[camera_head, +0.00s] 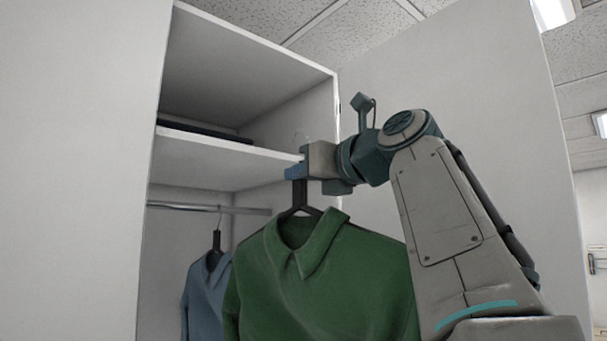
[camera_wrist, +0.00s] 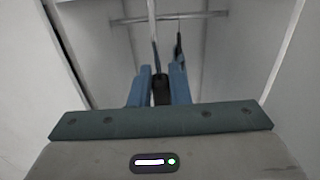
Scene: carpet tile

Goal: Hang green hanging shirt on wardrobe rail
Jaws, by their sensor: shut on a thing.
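The green shirt (camera_head: 320,275) hangs upright on a black hanger (camera_head: 299,200) in front of the wardrobe opening. My gripper (camera_head: 296,172) is shut on the neck of that hanger, in front of the shelf edge. In the wrist view my gripper's blue fingers (camera_wrist: 160,88) close on the dark hanger neck (camera_wrist: 161,92), and the hook rises above them. The wardrobe rail (camera_head: 190,208) runs under the shelf, behind the shirt. It also shows in the wrist view (camera_wrist: 205,15) beyond the fingers. Part of the rail is hidden by the shirt and hanger.
A blue shirt (camera_head: 206,290) hangs on the rail behind the green one. The wardrobe shelf (camera_head: 215,158) lies just above the rail, with a dark folded item (camera_head: 205,131) on it. A wardrobe side panel (camera_head: 75,170) stands at left. The rail's left stretch is bare.

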